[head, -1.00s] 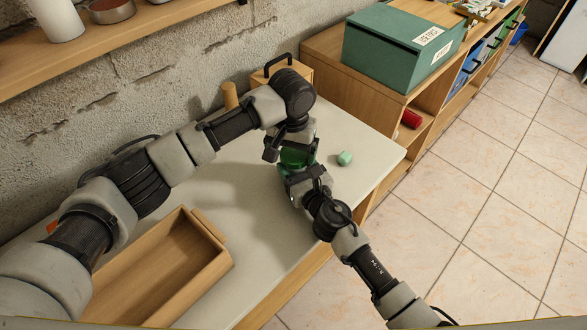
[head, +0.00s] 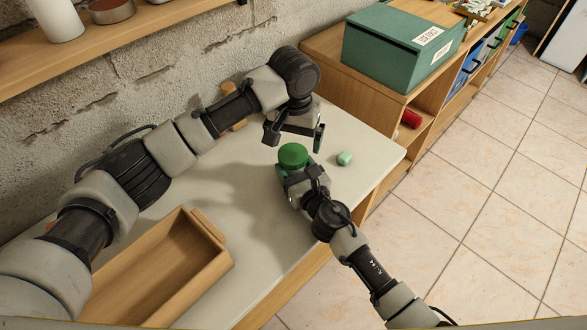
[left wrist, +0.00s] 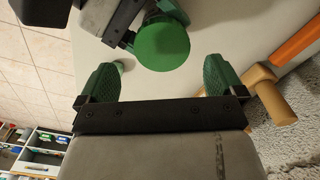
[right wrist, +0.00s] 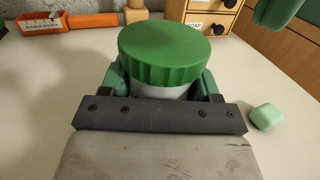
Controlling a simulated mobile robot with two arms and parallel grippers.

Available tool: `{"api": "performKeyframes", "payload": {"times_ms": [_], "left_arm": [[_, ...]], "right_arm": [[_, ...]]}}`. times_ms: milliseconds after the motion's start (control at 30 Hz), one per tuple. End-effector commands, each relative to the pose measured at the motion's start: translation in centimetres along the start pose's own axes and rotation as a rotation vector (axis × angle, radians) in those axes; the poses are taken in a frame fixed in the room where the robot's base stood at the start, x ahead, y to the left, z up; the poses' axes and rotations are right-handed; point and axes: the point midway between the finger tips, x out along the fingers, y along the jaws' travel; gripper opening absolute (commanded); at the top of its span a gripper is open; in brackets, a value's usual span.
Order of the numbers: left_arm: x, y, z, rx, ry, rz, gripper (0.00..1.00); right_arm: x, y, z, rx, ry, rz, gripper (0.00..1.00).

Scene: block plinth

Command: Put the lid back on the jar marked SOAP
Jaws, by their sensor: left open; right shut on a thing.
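A jar with a ribbed green lid (head: 293,156) stands at the right part of the light worktop. The lid sits on top of the jar and looks level in the right wrist view (right wrist: 165,52). A strip of the pale jar body (right wrist: 163,91) shows under it; its marking is hidden. My right gripper (head: 299,178) is shut around the jar body from the near side. My left gripper (head: 296,134) is open and empty, above and behind the lid, apart from it. In the left wrist view the round lid top (left wrist: 162,43) lies beyond the open fingers.
A pale green soap-like block (head: 345,158) lies right of the jar. A wooden tray (head: 216,262) is at the front left. A wooden peg-like piece (head: 233,92) and small drawers (right wrist: 211,22), one labelled SOAP, stand behind. A green box (head: 385,55) is on the shelf unit.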

Motion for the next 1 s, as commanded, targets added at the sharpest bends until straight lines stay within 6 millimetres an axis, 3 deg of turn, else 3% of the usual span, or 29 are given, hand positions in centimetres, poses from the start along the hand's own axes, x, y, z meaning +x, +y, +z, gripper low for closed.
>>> {"api": "performKeyframes", "payload": {"times_ms": [267, 567, 867, 1000], "left_arm": [[-0.1, -0.2, 0.0, -0.001, 0.000, -0.003, 0.92], [-4.0, -0.2, -0.1, 0.098, 0.001, -0.005, 0.92], [-3.7, -0.2, 0.0, 0.097, -0.001, -0.004, 0.92], [-2.4, -0.2, 0.0, 0.096, -0.004, -0.005, 0.92]], "right_arm": [[0.0, -0.1, 0.0, -0.001, 0.000, -0.003, 0.00], [0.0, -0.2, 0.0, -0.001, -0.001, -0.003, 0.00], [0.0, -0.2, 0.1, -0.001, -0.001, -0.003, 0.00], [0.0, -0.2, 0.1, -0.001, -0.001, -0.003, 0.00]]}}
